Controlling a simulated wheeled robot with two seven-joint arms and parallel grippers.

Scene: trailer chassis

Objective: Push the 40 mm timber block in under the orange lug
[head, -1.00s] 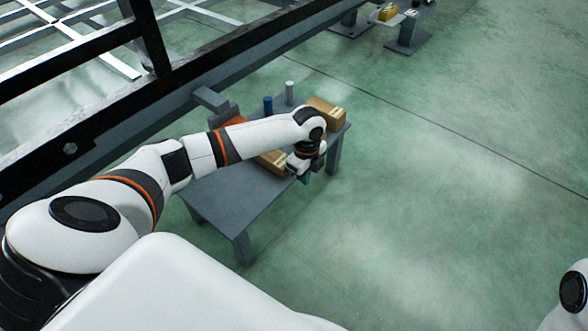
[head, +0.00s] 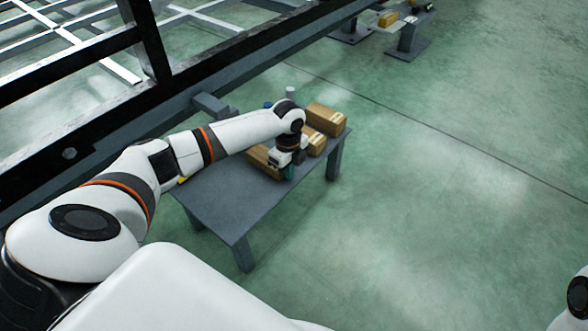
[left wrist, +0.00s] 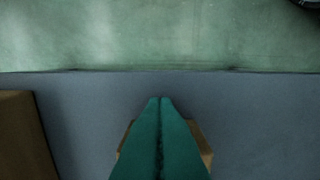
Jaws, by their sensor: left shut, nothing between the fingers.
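Several timber blocks stand on the grey table (head: 225,205) in the head view: one at the far right corner (head: 327,117), one just nearer (head: 317,144), and one partly behind my gripper (head: 262,160). I cannot tell which is the 40 mm one. My left gripper (head: 287,174) points down at the table's near right side, beside these blocks. In the left wrist view its green fingers (left wrist: 160,105) are shut and empty, with a timber block (left wrist: 205,145) partly hidden behind them and another (left wrist: 20,135) at left. The orange lug is hidden, apparently behind my arm. My right gripper is out of view.
A grey cylinder (head: 291,92) and a partly hidden blue one (head: 268,105) stand at the table's back. The dark chassis beam (head: 240,68) runs behind the table. The table's front left surface is clear. Open green floor lies to the right.

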